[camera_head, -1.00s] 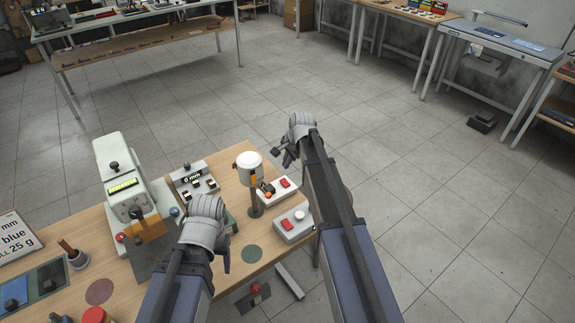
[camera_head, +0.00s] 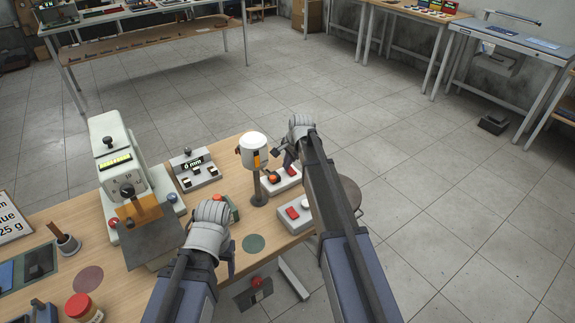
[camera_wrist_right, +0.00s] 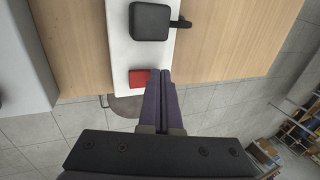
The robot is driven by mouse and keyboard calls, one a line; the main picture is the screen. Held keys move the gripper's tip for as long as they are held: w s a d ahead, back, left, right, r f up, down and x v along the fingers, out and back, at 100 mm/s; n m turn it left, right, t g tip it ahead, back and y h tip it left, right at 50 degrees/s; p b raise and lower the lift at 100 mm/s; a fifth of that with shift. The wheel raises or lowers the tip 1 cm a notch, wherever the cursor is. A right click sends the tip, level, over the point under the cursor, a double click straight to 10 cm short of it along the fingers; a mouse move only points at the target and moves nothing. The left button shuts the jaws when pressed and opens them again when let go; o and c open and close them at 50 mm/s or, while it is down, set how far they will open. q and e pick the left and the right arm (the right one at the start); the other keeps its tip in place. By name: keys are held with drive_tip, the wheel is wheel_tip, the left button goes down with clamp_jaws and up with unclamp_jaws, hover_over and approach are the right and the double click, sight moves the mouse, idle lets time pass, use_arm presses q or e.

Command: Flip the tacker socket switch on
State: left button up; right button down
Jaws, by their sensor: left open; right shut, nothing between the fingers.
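A white socket box (camera_head: 270,188) stands near the table's right edge, with a red rocker switch (camera_head: 292,171) and a dark plug with an orange spot. In the right wrist view, a black plug block (camera_wrist_right: 150,21) and the red switch (camera_wrist_right: 138,78) sit on the white box top. My right gripper (camera_head: 287,158) is shut and empty, its fingertips (camera_wrist_right: 161,75) right beside the red switch; I cannot tell whether they touch it. My left gripper (camera_head: 231,258) is open above the table's front part. I cannot tell which way the rocker is tilted.
A white-topped post device (camera_head: 253,150) stands left of the socket box. A second white box (camera_head: 296,215) with a red switch stands in front. A pale machine (camera_head: 118,160) and a millimetre display box (camera_head: 194,168) are further left. A stool seat (camera_head: 348,193) shows beyond the table's right edge.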

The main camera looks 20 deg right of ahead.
drive_tip(key=shift+w+a+f+g, duration=0.15)
drive_tip(key=shift+w+f+g, duration=0.1)
drive_tip(key=shift+w+g, duration=0.2)
drive_tip(key=shift+s, duration=0.45)
use_arm(q)
drive_tip(key=shift+r, duration=0.1)
use_arm(e)
drive_tip(key=shift+s+d+r, duration=0.15)
drive_tip(key=shift+s+d, duration=0.15)
drive_tip(key=shift+s, duration=0.3)
use_arm(q)
drive_tip(key=shift+r, duration=0.15)
use_arm(e)
drive_tip(key=shift+r, duration=0.15)
use_arm(q)
wheel_tip(320, 180, up, 14)
drive_tip(key=p, duration=1.4)
drive_tip(key=shift+a+f, duration=0.25)
drive_tip(key=shift+a, duration=0.2)
use_arm(e)
drive_tip(key=w+a+v, duration=0.1)
drive_tip(key=v, duration=1.2)
drive_tip(key=shift+d+r, duration=0.15)
drive_tip(key=shift+r, duration=0.35)
